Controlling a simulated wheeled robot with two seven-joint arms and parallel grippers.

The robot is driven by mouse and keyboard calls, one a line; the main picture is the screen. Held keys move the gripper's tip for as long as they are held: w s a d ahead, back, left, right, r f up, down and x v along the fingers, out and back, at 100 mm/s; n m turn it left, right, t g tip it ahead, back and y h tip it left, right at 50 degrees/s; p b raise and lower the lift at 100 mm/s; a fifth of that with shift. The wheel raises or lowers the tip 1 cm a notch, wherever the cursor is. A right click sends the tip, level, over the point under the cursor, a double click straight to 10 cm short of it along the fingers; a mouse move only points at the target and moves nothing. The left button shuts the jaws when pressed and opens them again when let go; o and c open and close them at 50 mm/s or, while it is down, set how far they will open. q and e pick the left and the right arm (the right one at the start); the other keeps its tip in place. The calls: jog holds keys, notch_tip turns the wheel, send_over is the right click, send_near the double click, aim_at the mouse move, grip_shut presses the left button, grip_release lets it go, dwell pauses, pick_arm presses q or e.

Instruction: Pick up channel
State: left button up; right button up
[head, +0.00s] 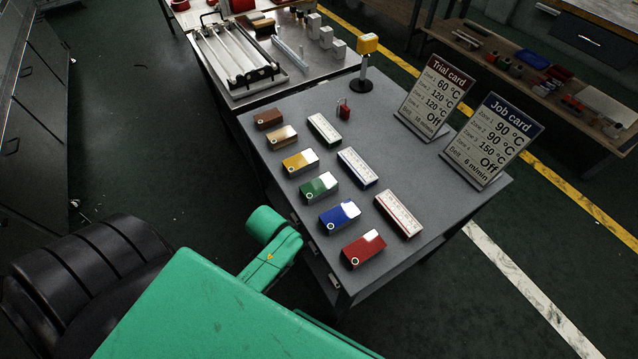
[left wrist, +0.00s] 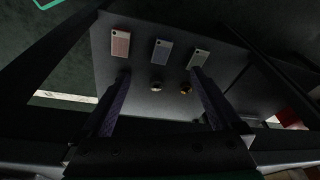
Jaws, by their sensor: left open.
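No piece is marked as a channel, and I cannot tell which one it is. Slim white-topped pieces with ruled faces lie on the grey table (head: 292,225): a dark-edged one (head: 324,129), a blue-edged one (head: 357,168) and a red-edged one (head: 398,214). A thin pale bar (head: 290,53) lies on the table behind. My left gripper (left wrist: 163,105) is open and empty in the left wrist view, its dark fingers apart over a grey surface. Three tag-like pieces, one of them reddish (left wrist: 121,43), and two small round pieces (left wrist: 157,87) show beyond. My right gripper is not in view.
Several coloured blocks, from brown (head: 269,119) to red (head: 363,249), line the table's left side. A trial card (head: 432,95), a job card (head: 490,140), a red padlock (head: 343,110) and a yellow-topped stand (head: 367,45) stand on it. A roller frame (head: 237,57) lies behind.

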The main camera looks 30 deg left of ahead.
pick_arm(q)
notch_tip(320, 180, up, 15)
jog(key=p, duration=0.1)
jog(key=m+t+h, duration=0.1)
jog(key=m+h, duration=0.1)
jog(key=m, duration=0.2)
send_near(318, 185)
jog(key=b+x, duration=0.1)
jog(key=x, duration=0.8)
jog(key=shift+w+d+f, duration=0.1)
jog(key=shift+d, duration=0.05)
jog(key=shift+f, duration=0.2)
grip_shut()
